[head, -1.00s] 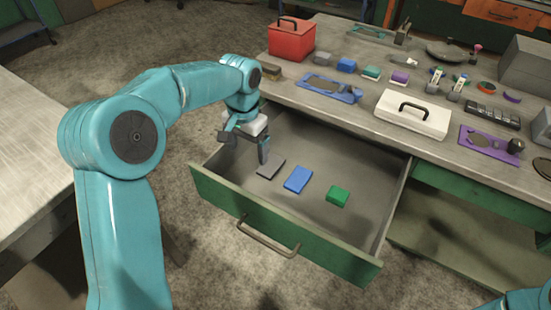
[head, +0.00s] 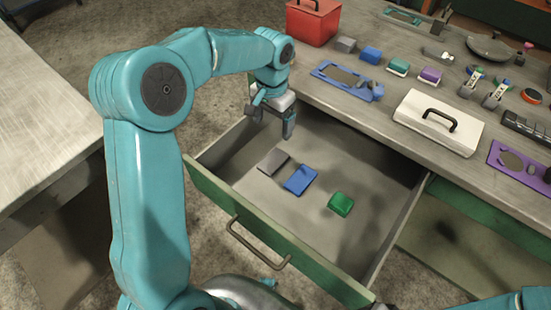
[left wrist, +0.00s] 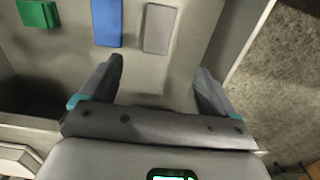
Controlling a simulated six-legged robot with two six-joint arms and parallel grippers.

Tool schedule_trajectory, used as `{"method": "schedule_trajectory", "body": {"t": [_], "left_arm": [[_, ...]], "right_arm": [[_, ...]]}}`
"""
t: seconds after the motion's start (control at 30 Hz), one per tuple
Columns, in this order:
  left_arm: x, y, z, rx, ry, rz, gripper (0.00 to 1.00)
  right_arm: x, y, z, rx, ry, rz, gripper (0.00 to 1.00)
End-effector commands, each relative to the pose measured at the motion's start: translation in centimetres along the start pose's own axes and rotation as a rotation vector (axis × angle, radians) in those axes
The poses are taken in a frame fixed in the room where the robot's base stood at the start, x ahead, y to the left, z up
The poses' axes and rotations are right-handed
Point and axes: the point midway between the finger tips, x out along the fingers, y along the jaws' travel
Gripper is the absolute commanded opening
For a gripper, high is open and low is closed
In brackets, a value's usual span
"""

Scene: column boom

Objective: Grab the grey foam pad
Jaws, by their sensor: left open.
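The grey foam pad (head: 273,162) lies flat in the open drawer (head: 382,185), left of a blue pad (head: 299,180) and a green block (head: 341,204). My left gripper (head: 272,122) is open and empty above the back left part of the drawer, apart from the grey pad. In the left wrist view the grey pad (left wrist: 159,28) lies beyond the open fingertips (left wrist: 160,68), roughly in line with the gap between them. The blue pad (left wrist: 107,22) and green block (left wrist: 38,13) are to its left there. My right gripper is out of view.
The workbench (head: 330,98) behind the drawer holds a red box (head: 312,22), a white case (head: 437,123), a blue tray (head: 347,82) and several small blocks. The drawer's green front (head: 262,232) carries a handle (head: 258,245). Another table (head: 40,120) stands at the left.

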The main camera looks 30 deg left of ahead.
Motion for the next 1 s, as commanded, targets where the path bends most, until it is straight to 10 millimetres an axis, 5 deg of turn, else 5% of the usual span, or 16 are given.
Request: {"method": "schedule_trajectory", "body": {"t": [0.3, 0.8, 1.0], "left_arm": [[7.4, 0.0, 0.5, -0.001, -0.004, 0.001, 0.89], [13.4, 0.3, 0.3, -0.001, -0.004, 0.000, 0.89], [14.2, 0.3, 0.2, -0.001, 0.000, 0.000, 0.89]], "right_arm": [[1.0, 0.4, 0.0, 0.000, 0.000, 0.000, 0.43], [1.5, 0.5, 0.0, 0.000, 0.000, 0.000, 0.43], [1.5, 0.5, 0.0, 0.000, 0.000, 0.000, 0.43]]}}
